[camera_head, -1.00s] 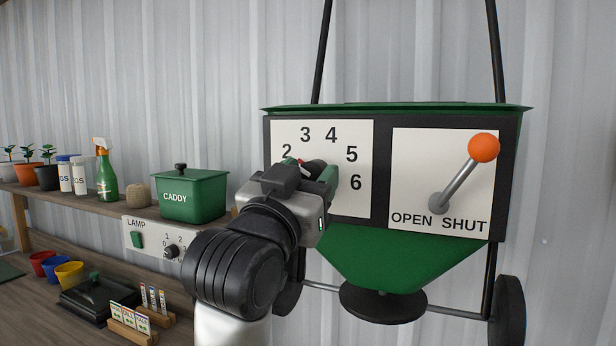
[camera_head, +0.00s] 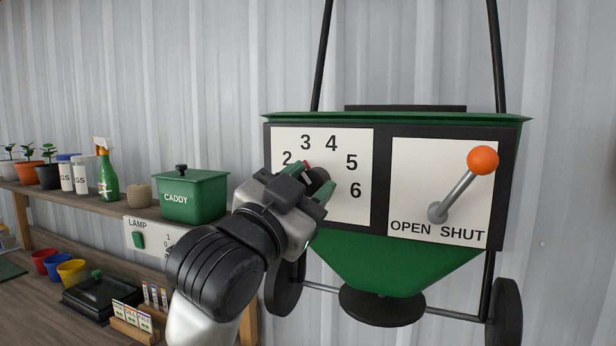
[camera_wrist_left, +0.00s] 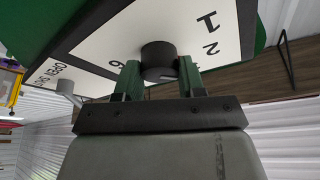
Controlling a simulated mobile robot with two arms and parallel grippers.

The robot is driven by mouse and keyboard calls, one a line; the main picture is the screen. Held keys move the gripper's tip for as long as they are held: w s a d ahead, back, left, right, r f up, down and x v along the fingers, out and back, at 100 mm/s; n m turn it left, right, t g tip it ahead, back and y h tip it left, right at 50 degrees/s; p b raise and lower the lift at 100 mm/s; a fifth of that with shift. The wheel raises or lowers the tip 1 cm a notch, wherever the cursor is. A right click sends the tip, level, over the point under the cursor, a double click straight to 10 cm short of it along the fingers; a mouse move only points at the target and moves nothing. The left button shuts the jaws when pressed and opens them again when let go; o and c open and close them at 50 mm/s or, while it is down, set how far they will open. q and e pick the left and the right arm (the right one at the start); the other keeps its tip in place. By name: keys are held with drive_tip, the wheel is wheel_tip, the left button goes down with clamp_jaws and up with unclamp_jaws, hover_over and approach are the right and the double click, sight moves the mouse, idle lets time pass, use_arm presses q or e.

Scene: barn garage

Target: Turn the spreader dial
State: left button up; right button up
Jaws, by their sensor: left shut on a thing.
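The spreader (camera_head: 400,265) is a green hopper with two white panels. Its dial knob (camera_head: 319,176) is black and round, on the left panel among the numbers 2 to 6. A red mark (camera_head: 307,166) at its edge lies toward the 2 and 3. My left gripper (camera_head: 311,184) is shut on the dial knob and covers the panel's lower left. In the left wrist view the two green fingers (camera_wrist_left: 160,78) are on either side of the knob (camera_wrist_left: 158,54), with a 1 and a 2 visible beside it. My right gripper is not in view.
A lever with an orange ball (camera_head: 482,160) tilts toward the upper right on the right panel, marked OPEN and SHUT. At left, a shelf holds a green caddy (camera_head: 194,196), twine (camera_head: 139,195), a spray bottle (camera_head: 106,172) and plants.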

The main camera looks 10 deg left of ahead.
use_arm(q)
drive_tip(key=shift+r+m+g+h+p, duration=0.1)
drive_tip(key=shift+m+g+h+p, duration=0.35)
drive_tip(key=shift+m, duration=0.65)
drive_tip(key=shift+m+g+h+p, duration=0.3)
drive_tip(key=shift+m+p, duration=0.2)
drive_tip(key=shift+m, duration=0.6)
drive_tip(key=o, duration=0.9)
drive_tip(key=b+v, duration=0.3)
drive_tip(key=v, duration=0.8)
drive_tip(key=shift+b, duration=0.35)
drive_tip(key=shift+w, duration=0.1)
